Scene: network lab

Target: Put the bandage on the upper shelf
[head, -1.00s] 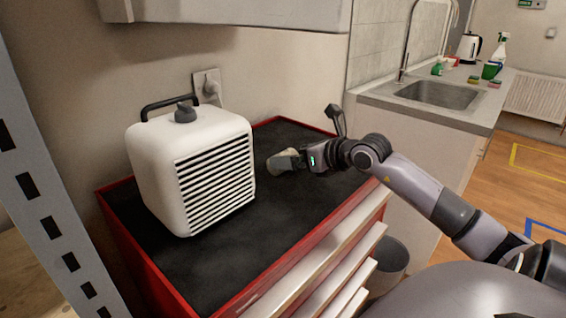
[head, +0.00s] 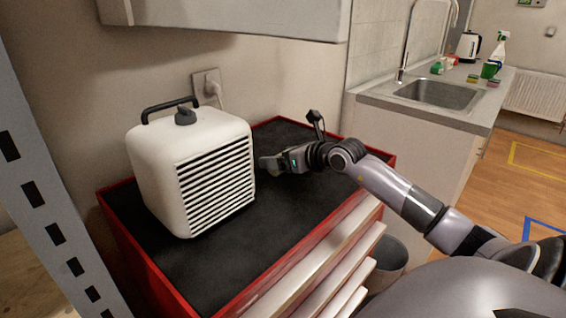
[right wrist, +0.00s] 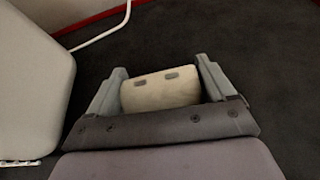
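The bandage (right wrist: 160,90) is a beige roll with two small grey clips. In the right wrist view it lies between the two fingers of my right gripper (right wrist: 161,66), close to the palm. In the head view the right gripper (head: 264,165) is low over the black top of the red cabinet, just right of the white heater, and hides most of the bandage. My left gripper is not in view. No upper shelf can be identified.
The white heater (head: 190,172) with a black handle stands close to the gripper's left. The red cabinet's black top (head: 235,262) is clear in front. A wall unit (head: 230,12) hangs above. A metal upright (head: 45,215) stands at the left; a sink counter (head: 440,105) is beyond.

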